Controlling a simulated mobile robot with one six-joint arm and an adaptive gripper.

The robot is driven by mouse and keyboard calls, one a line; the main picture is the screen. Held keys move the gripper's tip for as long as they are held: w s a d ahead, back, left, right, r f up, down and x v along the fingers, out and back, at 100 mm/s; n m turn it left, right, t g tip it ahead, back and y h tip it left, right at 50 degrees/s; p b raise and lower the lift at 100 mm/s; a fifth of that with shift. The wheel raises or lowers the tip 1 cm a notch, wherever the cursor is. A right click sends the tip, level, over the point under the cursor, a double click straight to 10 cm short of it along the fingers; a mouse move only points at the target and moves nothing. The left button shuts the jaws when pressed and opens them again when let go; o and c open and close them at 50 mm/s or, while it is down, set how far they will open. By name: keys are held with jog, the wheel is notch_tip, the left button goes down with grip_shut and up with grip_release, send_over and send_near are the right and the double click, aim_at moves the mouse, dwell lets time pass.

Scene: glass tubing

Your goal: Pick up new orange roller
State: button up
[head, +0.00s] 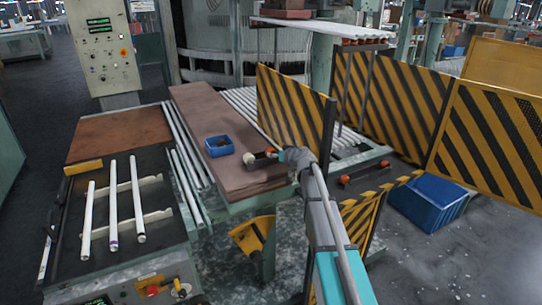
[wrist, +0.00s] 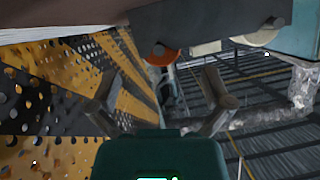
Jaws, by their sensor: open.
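An orange roller (wrist: 160,54) shows in the wrist view under a dark bracket edge (wrist: 200,22). It lies beyond my gripper (wrist: 161,80), roughly in line with the gap between the two spread fingers. The fingers are open with nothing between them. In the head view my gripper (head: 294,156) is at the right edge of the brown board stack, just right of a small dark holder (head: 262,158). An orange-red spot, likely the roller (head: 272,152), shows at the holder's right end, close to the gripper. Contact is not visible.
Pale rollers (wrist: 206,48) sit along the same bracket. A blue bin (head: 219,146) stands on the brown boards (head: 203,108). A yellow-black striped perforated panel (head: 294,108) rises right behind the gripper and fills the left of the wrist view (wrist: 60,90). White tubes (head: 112,200) lie at left.

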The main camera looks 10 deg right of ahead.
aim_at(271, 152)
jog(key=shift+b+x, duration=1)
jog(key=shift+x, duration=1.65)
jog(key=c, duration=1.2)
jog(key=shift+c, duration=0.2)
jog(key=shift+r, duration=0.15)
